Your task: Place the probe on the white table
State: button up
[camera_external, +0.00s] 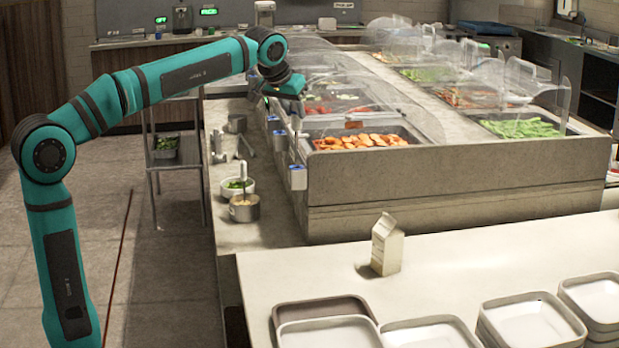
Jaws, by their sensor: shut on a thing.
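My gripper (283,100) is over the left side of the food counter, above a row of small blue-and-white holders (297,177). It is shut on a thin, pale thing, which I take to be the probe (296,124); it is small and partly hidden by the gripper. The white table (300,268) is in the foreground, well in front of and below my gripper.
A milk carton (386,247) stands on the white table, with stacks of square dishes (528,318) along its front. Clear sneeze guards (400,98) cover the food wells beside my gripper. A metal pot (244,208) and white bowl (237,188) stand on the left ledge.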

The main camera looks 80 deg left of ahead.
notch_tip(320, 180, up, 5)
jog(key=w+d+m+t+h, duration=0.1)
jog(key=w+d+m, duration=0.1)
jog(key=w+d, duration=0.7)
jog(key=w+d+m+h, duration=0.15)
jog(key=w+d, duration=0.35)
jog(key=d, duration=0.7)
jog(key=w+d+m+t+h, duration=0.1)
jog(key=w+d+m, duration=0.15)
jog(key=d, duration=1.45)
jog(key=w+d+m+h, duration=0.1)
jog(key=w+d+m, duration=0.15)
jog(key=d, duration=1.45)
notch_tip(320, 180, down, 20)
jog(key=shift+s, duration=0.4)
jog(key=shift+a+f+m, duration=0.1)
jog(key=shift+f+m, duration=0.05)
jog(key=shift+m, duration=0.1)
notch_tip(320, 180, down, 10)
jog(key=o, duration=1)
